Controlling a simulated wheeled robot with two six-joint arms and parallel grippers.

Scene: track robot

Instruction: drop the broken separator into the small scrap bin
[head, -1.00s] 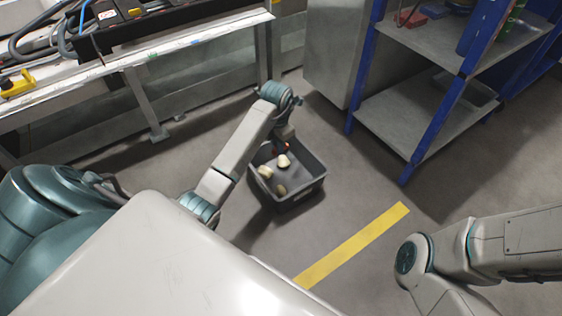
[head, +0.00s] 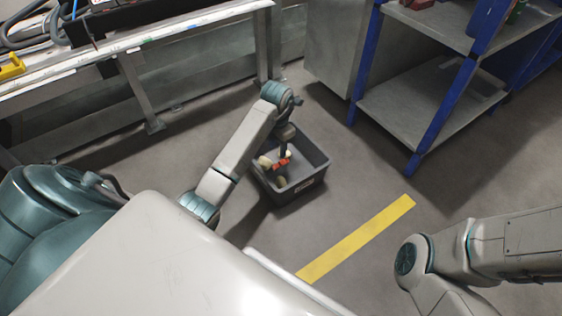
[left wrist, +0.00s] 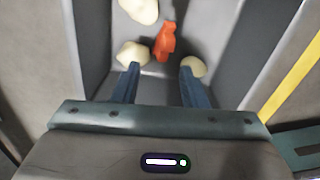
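The small scrap bin (head: 317,180) is a dark grey open tub on the floor, with several pale lumps in it. The orange broken separator (head: 281,163) shows inside the bin's outline, and in the left wrist view (left wrist: 165,41) it is between pale lumps, just past my fingertips. I cannot tell whether it rests on the bin's bottom. My left gripper (head: 285,152) points down over the bin. In the left wrist view its two blue fingers (left wrist: 160,72) are wide apart with nothing between them. My right gripper is out of view.
A workbench (head: 170,32) with cables runs along the back left. A blue-framed shelf rack (head: 440,120) stands at the right. A yellow floor line (head: 355,238) lies right of the bin, with clear floor around it.

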